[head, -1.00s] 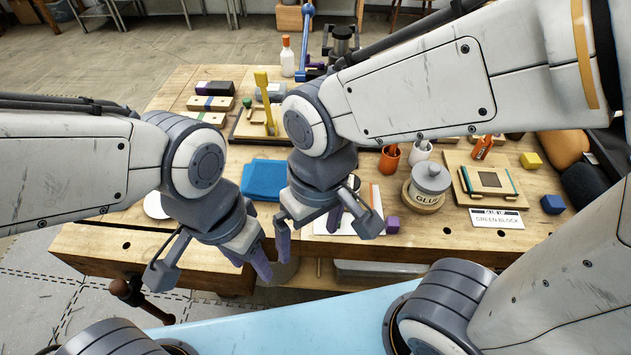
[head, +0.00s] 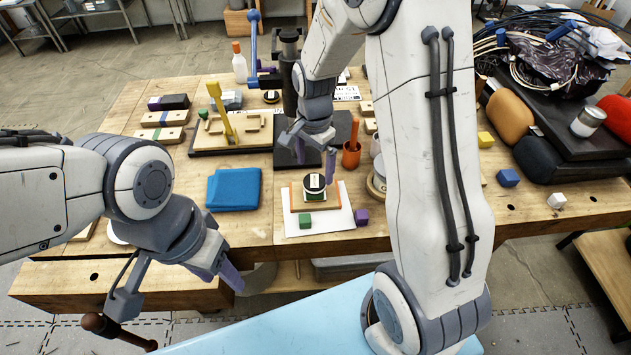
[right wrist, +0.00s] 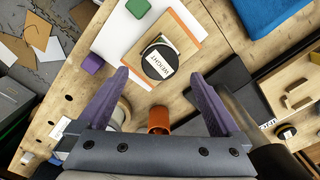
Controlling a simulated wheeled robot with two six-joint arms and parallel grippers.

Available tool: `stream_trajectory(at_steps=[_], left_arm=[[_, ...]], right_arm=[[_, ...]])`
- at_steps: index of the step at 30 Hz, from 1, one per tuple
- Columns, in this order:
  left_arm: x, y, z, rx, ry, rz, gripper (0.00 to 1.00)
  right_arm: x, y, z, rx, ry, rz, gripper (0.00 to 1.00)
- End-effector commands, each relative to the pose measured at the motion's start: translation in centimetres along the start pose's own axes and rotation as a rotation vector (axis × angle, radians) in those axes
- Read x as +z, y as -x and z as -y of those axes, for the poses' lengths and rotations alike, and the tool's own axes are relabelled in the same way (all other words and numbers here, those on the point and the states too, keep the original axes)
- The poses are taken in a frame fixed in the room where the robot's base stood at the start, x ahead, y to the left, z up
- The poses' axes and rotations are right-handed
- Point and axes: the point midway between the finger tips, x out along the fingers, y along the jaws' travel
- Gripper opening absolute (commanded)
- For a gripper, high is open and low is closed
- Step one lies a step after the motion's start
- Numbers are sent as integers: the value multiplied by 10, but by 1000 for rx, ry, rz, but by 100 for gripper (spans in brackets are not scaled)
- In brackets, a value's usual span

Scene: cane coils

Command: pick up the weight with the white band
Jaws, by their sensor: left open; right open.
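A round black weight (head: 314,182) with a white label on top sits on a small orange-edged wooden tray (head: 295,200) near the bench's front middle. In the right wrist view the label on this weight (right wrist: 160,61) reads "WEIGHT"; its side is mostly hidden, so I cannot make out a band clearly. A second black disc (head: 271,97) with a pale label lies further back; it also shows in the right wrist view (right wrist: 286,132). My right gripper (head: 316,156) is open and empty, above and just behind the front weight, fingers pointing down. My left gripper (head: 220,277) is open and empty at the front edge.
A blue cloth (head: 233,188) lies left, an orange cup (head: 351,155) behind right. A dark stand (head: 287,105) rises behind the right gripper.

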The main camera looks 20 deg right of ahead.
Motion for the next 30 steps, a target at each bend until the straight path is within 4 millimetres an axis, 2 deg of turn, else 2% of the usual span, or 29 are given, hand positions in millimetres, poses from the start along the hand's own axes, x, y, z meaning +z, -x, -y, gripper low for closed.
stream_trajectory(at_steps=[6, 9, 18, 19, 23, 24, 26, 27, 30], left_arm=[[-1, 15, -1, 0, 1, 0, 50], [-1, 16, -1, 0, 1, 0, 50], [-1, 16, -1, 0, 1, 0, 50], [-1, 16, -1, 0, 1, 0, 50], [-1, 16, -1, 0, 1, 0, 50], [-1, 16, -1, 0, 1, 0, 50], [-1, 16, -1, 0, 1, 0, 50], [-1, 16, -1, 0, 1, 0, 50], [-1, 16, -1, 0, 1, 0, 50]], right_arm=[[2, -28, -2, 6, 2, 3, 100], [1, -42, -1, 4, 3, 2, 100], [1, -50, 0, 0, 4, 0, 100], [1, -50, 0, 0, 4, 0, 96], [1, -49, 0, 0, 3, 0, 46], [1, -49, 0, 0, 3, 0, 31], [1, -49, 0, 0, 3, 0, 8], [1, -49, 0, 0, 3, 0, 0], [1, -48, 0, -1, 3, 0, 0]])
